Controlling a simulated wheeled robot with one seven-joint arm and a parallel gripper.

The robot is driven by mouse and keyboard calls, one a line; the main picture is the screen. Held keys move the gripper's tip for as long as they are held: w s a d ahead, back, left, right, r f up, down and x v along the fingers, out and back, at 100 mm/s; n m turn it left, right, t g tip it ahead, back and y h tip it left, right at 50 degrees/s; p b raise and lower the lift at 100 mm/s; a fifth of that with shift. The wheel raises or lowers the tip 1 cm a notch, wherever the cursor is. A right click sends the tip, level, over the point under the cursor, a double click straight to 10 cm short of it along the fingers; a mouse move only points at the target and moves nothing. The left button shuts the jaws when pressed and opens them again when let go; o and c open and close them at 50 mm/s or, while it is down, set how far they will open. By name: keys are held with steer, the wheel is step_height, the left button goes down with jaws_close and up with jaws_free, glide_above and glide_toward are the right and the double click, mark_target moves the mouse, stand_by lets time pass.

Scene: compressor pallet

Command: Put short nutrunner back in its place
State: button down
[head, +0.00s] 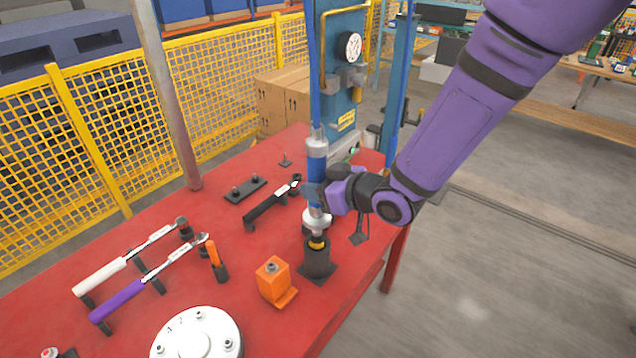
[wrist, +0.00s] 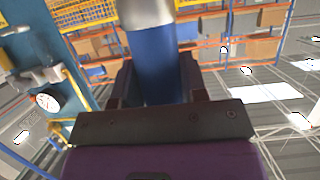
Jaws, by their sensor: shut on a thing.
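The short nutrunner (head: 317,158) is an upright blue and silver cylinder with a blue hose rising from its top. My gripper (head: 318,194) is shut on its body from the right. The lower end, with a yellow ring, is at the mouth of a black cup-shaped holder (head: 318,263) on a square base. I cannot tell how deep the tip sits in the holder. In the wrist view the blue body (wrist: 158,70) stands between my two fingers (wrist: 160,92), and its lower end is out of sight.
An orange block (head: 272,279) stands just left of the holder. A black wrench (head: 270,205), white and purple wrenches (head: 118,302) and a white round flange (head: 200,335) lie on the red table (head: 255,325). A blue column (head: 343,75) rises behind. The table's right edge is close.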

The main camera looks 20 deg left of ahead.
mark_target(323, 216)
steer(key=shift+f, duration=4.05)
stand_by(1.5)
steer(key=c, duration=0.6)
jaws_free()
steer(key=shift+f, duration=0.1)
steer(key=v, duration=1.1)
steer(key=shift+a, duration=0.1)
